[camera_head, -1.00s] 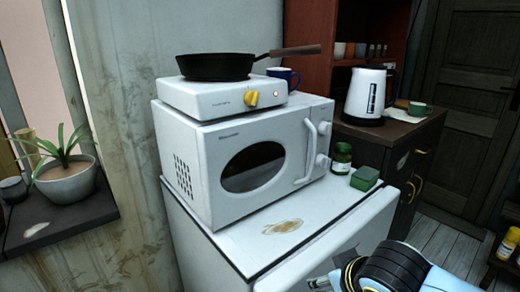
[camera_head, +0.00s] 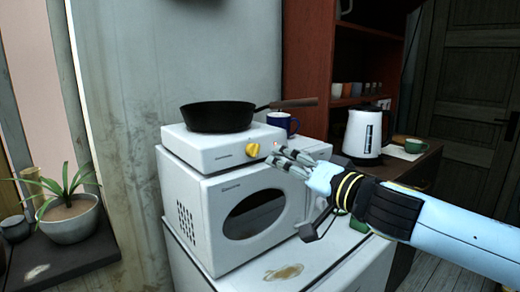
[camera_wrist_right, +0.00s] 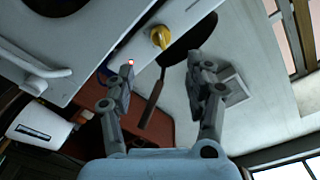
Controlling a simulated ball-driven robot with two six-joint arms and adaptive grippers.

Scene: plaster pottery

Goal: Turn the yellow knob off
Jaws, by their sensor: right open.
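The yellow knob (camera_head: 252,149) is on the front of a white hot plate (camera_head: 200,150), which stands on a white microwave (camera_head: 198,207). A small red light glows beside the knob. My right gripper (camera_head: 274,157) is open and empty, just right of the knob and in front of the hot plate's right end. In the right wrist view the knob (camera_wrist_right: 160,37) shows beyond and between the two spread fingers (camera_wrist_right: 160,72), apart from them. My left gripper is not in view.
A black pan (camera_head: 218,116) sits on the hot plate, its handle pointing right. A blue mug (camera_head: 279,121) is behind the hot plate's right end. A white kettle (camera_head: 363,133) stands further right. A potted plant (camera_head: 68,218) is at the left.

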